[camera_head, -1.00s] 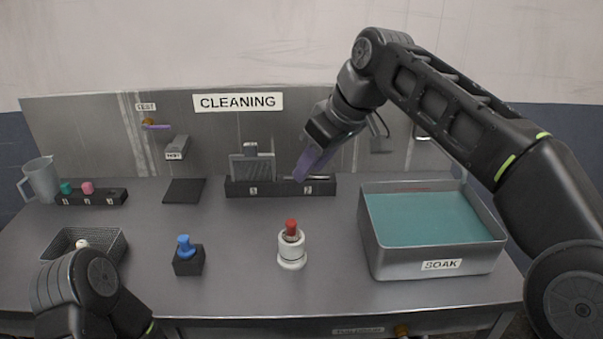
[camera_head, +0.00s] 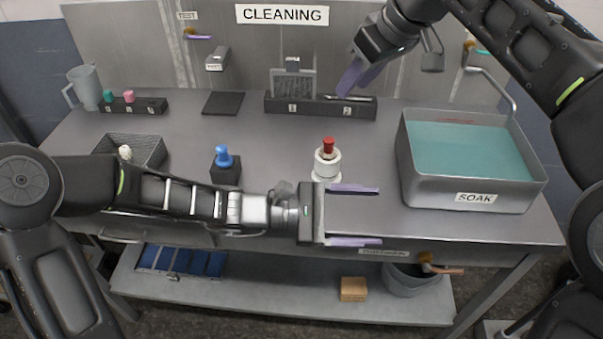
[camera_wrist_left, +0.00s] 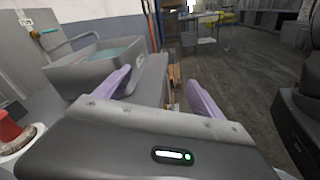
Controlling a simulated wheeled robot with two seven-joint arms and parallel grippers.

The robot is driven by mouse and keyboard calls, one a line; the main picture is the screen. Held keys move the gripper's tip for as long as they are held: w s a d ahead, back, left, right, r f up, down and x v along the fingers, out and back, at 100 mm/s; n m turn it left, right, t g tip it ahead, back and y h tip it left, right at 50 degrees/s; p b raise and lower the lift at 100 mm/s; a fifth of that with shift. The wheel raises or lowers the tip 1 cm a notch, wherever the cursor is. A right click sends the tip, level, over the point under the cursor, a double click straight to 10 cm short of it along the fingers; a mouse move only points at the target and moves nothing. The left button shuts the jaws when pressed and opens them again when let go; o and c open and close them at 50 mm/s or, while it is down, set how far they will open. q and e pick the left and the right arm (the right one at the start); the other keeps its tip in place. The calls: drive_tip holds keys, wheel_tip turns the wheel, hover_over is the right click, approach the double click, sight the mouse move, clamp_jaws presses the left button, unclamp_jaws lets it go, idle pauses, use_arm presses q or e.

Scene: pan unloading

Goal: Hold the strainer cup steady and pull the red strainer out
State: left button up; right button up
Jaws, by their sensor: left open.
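The white strainer cup (camera_head: 327,167) stands upright on the metal table, right of centre. The red strainer (camera_head: 328,147) sits in its top. In the left wrist view, the red strainer (camera_wrist_left: 10,131) and part of the white cup (camera_wrist_left: 22,142) show at the left edge. My left gripper (camera_head: 379,216) is open and empty at the table's front edge. Its body is just in front of the cup, and its fingers point right, past the cup. My right gripper (camera_head: 352,82) is above the table behind the cup, apart from it; its finger gap is unclear.
A grey soak tub (camera_head: 468,194) with teal liquid stands to the right. A blue-topped item in a black block (camera_head: 225,174) and a wire basket (camera_head: 150,147) are to the left. A slotted black rack (camera_head: 320,107) is behind. The table between rack and cup is clear.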

sight(318, 164)
use_arm(q)
drive_tip(key=w+a+f+n+t+y, duration=0.1)
drive_tip(key=w+a+n+t, duration=0.2)
drive_tip(key=w+a+n, duration=0.1)
drive_tip(key=w+a+n+t+y, duration=0.1)
drive_tip(key=w+a+n+t, duration=0.2)
drive_tip(key=w+a, duration=0.1)
drive_tip(key=w+a+f+n+t+y, duration=0.1)
drive_tip(key=w+a+n+t, duration=0.3)
drive_tip(key=shift+a+f+n+y, duration=0.2)
drive_tip(key=shift+f+n+y, duration=0.1)
drive_tip(key=shift+w+a+f+n+t+y, duration=0.25)
drive_tip(key=shift+w+a+n+t+y, duration=0.1)
drive_tip(key=shift+t, duration=0.15)
drive_tip(key=shift+d, duration=0.1)
drive_tip(key=shift+x, duration=3.9)
